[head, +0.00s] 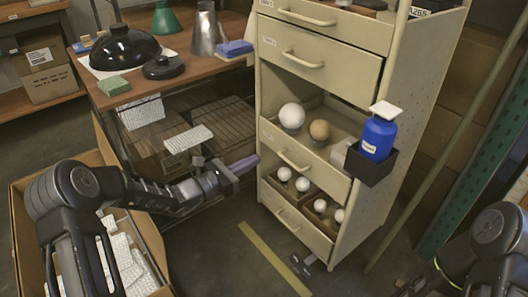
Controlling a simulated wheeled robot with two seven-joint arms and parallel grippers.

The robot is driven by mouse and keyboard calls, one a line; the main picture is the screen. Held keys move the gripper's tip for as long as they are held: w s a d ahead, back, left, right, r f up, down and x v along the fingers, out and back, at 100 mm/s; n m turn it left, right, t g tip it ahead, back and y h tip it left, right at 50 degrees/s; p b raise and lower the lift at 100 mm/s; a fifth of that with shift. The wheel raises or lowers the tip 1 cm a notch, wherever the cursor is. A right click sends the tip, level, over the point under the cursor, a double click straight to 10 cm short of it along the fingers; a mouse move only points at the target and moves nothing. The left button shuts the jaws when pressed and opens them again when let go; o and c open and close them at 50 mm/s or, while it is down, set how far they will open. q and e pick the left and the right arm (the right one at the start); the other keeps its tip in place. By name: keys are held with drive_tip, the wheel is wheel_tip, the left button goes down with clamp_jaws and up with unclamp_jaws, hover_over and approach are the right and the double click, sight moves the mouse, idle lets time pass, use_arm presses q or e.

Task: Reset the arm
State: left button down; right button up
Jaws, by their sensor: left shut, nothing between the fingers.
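My left arm reaches in from the left, and its left gripper (243,165) points right with purple fingers together and nothing between them. It is in the air just left of the cream drawer cabinet (345,50), level with its open drawers. My right arm shows only partly at the lower right; its gripper is outside the picture. Round bulbs stand in the open drawers: a large white bulb (292,116), a tan bulb (320,130) and several small white ones lower down.
A wooden bench (185,42) at upper left bears a black dome shade (124,46), a metal cone shade (207,30) and a green sponge (113,86). A blue bottle (378,136) sits in a black holder on the cabinet's side. A cardboard box (100,146) is under my left arm.

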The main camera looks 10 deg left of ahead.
use_arm(q)
drive_tip(key=shift+s+a, duration=0.25)
drive_tip(key=shift+s, duration=0.1)
use_arm(e)
drive_tip(key=shift+r, duration=0.1)
